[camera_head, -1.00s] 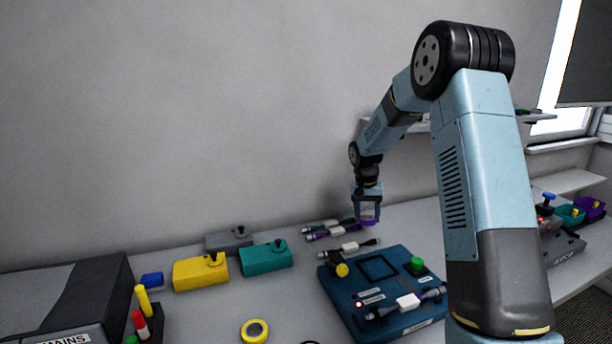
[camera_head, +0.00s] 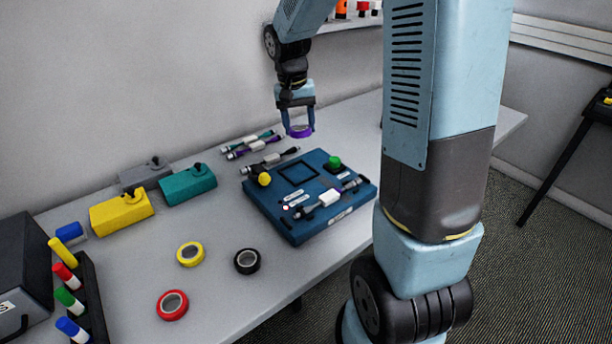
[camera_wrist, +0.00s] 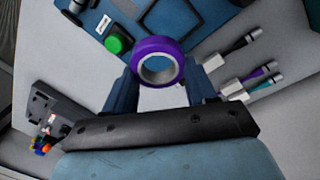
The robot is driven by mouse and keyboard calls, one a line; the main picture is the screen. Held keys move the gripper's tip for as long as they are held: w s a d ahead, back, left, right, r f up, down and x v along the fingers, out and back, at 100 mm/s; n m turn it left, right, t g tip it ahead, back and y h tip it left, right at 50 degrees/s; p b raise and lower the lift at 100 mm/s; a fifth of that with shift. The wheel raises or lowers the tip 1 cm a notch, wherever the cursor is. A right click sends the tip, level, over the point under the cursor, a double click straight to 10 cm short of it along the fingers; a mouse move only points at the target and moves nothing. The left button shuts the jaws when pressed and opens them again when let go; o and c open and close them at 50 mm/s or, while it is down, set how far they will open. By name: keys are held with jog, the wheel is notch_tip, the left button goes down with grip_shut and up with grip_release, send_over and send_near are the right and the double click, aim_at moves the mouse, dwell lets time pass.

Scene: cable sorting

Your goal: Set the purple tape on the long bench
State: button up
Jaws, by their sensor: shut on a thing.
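The purple tape (camera_head: 299,132) is a ring held by my gripper (camera_head: 297,124). My gripper is shut on it, with a finger at either side. The wrist view shows the tape (camera_wrist: 150,45) between the fingertips, its hole facing the camera. The long bench (camera_head: 220,235) is the grey top running along the wall, and the tape is over its far part, beyond the blue panel. I cannot tell exactly how far the tape is above the surface.
A blue panel (camera_head: 268,211) with a green button lies mid-bench, with cables (camera_head: 255,143) behind it. Yellow (camera_head: 190,254), black (camera_head: 247,261) and red (camera_head: 172,305) tapes lie nearer. Yellow (camera_head: 121,212) and teal (camera_head: 188,186) boxes stand left. Bare bench shows right of the tape.

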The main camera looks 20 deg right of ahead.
jog(key=s+r, duration=0.1)
jog(key=s, duration=1.6)
jog(key=shift+r, duration=0.4)
send_over(306, 175)
jog(key=f, duration=0.8)
jog(key=shift+s+a+f, duration=0.1)
jog(key=shift+s+f, duration=0.2)
jog(key=shift+f, duration=0.05)
jog(key=shift+w+f, duration=0.3)
jog(key=shift+f, duration=0.1)
jog(key=f, duration=0.3)
jog(key=shift+w+f, duration=0.1)
jog(key=shift+w, duration=0.2)
jog(key=shift+s+f, duration=0.15)
jog(key=shift+f, duration=0.25)
